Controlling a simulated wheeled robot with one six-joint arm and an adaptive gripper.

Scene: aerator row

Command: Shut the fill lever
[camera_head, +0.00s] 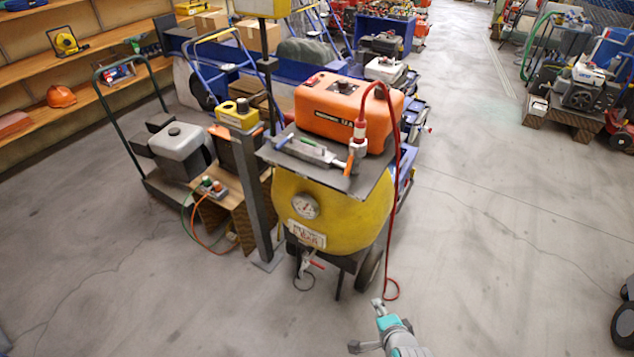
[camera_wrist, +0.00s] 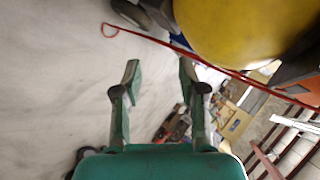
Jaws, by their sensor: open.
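The yellow tank machine (camera_head: 345,225) stands on wheels in the middle of the head view. On its top plate, a small orange lever (camera_head: 349,163) hangs beside the red-and-white hose fitting (camera_head: 358,135). A small red-handled part (camera_head: 312,263) sits low on the tank's front. I cannot tell for sure which is the fill lever. My gripper (camera_head: 379,306) is open and empty, low in front of the machine and apart from it. In the wrist view its open fingers (camera_wrist: 160,72) have bare floor between them, and the yellow tank (camera_wrist: 250,30) is at upper right.
A red hose (camera_head: 394,210) loops from the fitting down to the floor near my gripper. A grey post (camera_head: 258,200) stands close left of the tank. An orange unit (camera_head: 340,108) and a silver tool (camera_head: 308,150) lie on the top plate. Floor in front is clear.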

